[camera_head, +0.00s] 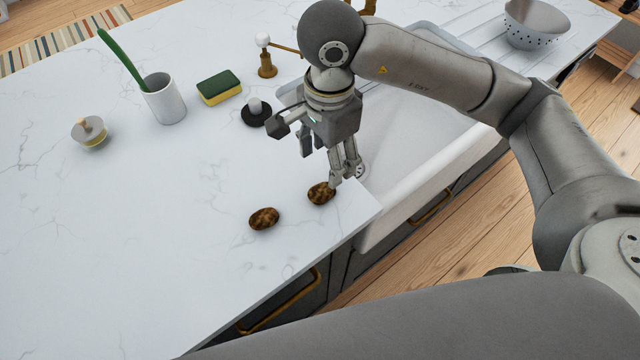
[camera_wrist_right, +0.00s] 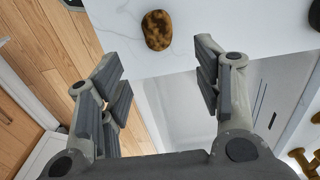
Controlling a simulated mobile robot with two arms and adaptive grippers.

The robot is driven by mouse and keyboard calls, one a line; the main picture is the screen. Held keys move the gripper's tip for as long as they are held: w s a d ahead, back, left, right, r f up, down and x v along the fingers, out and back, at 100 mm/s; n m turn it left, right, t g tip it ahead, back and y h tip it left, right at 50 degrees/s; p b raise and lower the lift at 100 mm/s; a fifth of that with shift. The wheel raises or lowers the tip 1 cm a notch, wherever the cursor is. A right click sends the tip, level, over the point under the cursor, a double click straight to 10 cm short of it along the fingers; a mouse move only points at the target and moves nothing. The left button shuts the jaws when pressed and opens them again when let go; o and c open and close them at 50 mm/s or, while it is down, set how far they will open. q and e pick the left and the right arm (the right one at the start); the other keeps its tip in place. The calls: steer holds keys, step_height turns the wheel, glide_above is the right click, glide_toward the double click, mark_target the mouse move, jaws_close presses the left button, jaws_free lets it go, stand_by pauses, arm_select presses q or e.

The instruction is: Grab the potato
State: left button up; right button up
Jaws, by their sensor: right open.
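Two brown mottled potatoes lie on the white marble counter near its front corner in the head view. One potato (camera_head: 264,218) is further left. The other potato (camera_head: 320,193) is close beside the fingertips of my right gripper (camera_head: 345,172), which partly overlap its right edge in the picture. In the right wrist view one potato (camera_wrist_right: 157,30) shows ahead of the open, empty fingers (camera_wrist_right: 160,70), between them but beyond their tips. I cannot tell which of the two it is. My left gripper is not in view.
A white sink (camera_head: 405,185) lies right of the potatoes. A sponge (camera_head: 219,87), a white cup (camera_head: 164,99) with a green-handled tool, a black-based stopper (camera_head: 256,112) and a small lidded pot (camera_head: 89,131) stand further back. The counter (camera_head: 130,240) left of the potatoes is clear.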

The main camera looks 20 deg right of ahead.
mark_target(325, 187)
step_height(325, 187, down, 4)
steer(key=shift+s+r+p, duration=0.15)
steer(key=shift+p, duration=0.15)
step_height(325, 187, down, 4)
steer(key=shift+a+f+p, duration=0.1)
steer(key=shift+f+p, duration=0.15)
steer(key=shift+p, duration=0.85)
steer(key=shift+f, duration=0.55)
steer(key=c, duration=1)
